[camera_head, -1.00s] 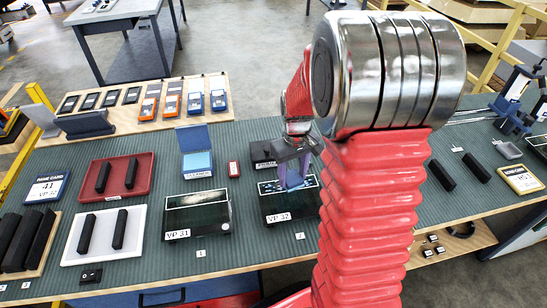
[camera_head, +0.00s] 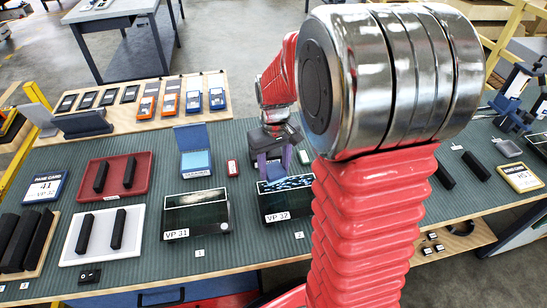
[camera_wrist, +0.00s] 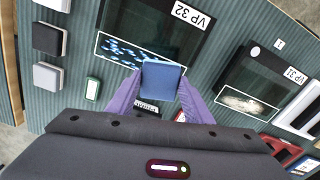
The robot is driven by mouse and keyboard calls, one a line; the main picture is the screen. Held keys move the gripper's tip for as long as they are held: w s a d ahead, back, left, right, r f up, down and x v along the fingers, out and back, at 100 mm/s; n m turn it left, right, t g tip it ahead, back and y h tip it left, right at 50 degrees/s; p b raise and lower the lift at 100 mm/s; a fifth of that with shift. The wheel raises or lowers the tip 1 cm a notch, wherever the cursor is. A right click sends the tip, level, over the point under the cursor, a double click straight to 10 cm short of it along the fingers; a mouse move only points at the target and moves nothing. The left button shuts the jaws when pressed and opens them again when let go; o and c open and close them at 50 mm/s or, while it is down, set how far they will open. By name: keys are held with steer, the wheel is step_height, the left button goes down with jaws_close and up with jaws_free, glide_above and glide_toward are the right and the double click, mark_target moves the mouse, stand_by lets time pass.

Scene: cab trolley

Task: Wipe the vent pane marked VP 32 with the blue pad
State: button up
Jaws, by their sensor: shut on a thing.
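The vent pane VP 32 (camera_head: 290,206) is a dark glossy panel with a white label, lying on the bench partly behind my arm. In the wrist view, pane VP 32 (camera_wrist: 145,22) has a white-outlined strip along one edge with pale blue-white mottled marks (camera_wrist: 125,50). My gripper (camera_head: 273,172) is at that edge. Its purple fingers (camera_wrist: 160,88) are shut on the blue pad (camera_wrist: 163,80), which overlaps the outlined strip. I cannot tell whether the pad touches the pane.
A similar pane, VP 31 (camera_head: 196,216), lies to the left with a whitish smear in its outline. An open blue case (camera_head: 195,160) and a small red item (camera_head: 232,168) stand behind. A red tray (camera_head: 133,168) and a white tray (camera_head: 93,258) hold dark bars.

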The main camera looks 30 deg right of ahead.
steer(key=shift+r, duration=1.9)
